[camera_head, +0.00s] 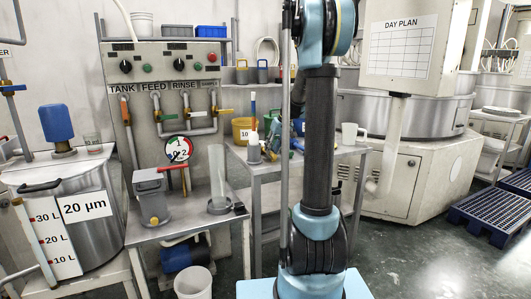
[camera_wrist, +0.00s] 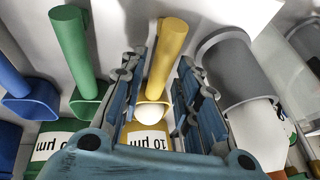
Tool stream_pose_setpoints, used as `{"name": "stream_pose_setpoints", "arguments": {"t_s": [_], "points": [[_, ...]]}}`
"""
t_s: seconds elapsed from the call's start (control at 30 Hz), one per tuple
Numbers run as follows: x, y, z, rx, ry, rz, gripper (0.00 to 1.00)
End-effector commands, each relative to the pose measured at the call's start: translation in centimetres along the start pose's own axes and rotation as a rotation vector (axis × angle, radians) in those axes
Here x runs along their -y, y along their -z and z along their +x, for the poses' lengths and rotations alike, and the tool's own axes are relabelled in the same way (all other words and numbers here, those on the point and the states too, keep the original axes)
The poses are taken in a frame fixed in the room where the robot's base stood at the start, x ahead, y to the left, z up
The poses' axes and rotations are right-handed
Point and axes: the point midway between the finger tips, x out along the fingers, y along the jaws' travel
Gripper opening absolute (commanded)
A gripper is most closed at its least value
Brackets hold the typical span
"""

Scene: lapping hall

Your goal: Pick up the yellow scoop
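In the wrist view the yellow scoop (camera_wrist: 168,57) has a long handle running up the picture and a bowl at its lower end. A white rounded thing shows at the bowl. My gripper (camera_wrist: 162,62) is open, with one finger on each side of the scoop. Gaps show between the handle and the fingers, so it does not look gripped. The lower part of the bowl is partly hidden by my gripper. In the head view my arm covers part of the bench, and I cannot make out the yellow scoop there.
A green scoop (camera_wrist: 75,50) and a blue scoop (camera_wrist: 15,80) are left of my gripper. A grey cylinder (camera_wrist: 228,62) stands close on its right. Below is a yellow container with a "10 µm" label (camera_wrist: 165,141).

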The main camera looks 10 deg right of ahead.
Motion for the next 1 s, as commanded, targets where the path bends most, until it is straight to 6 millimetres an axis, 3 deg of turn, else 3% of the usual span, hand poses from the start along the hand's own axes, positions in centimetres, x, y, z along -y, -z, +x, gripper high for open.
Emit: {"name": "stream_pose_setpoints", "arguments": {"t_s": [0.2, 0.47, 0.6, 1.0], "points": [[0.1, 0.0, 2.2, 0.0, 0.0, -0.001, 0.3], [0.1, 0.0, 2.4, 0.0, 0.001, -0.002, 0.3], [0.2, 0.0, 2.4, 0.0, 0.001, -0.002, 0.0], [0.2, 0.1, 2.1, 0.0, 0.001, -0.002, 0.0]]}}
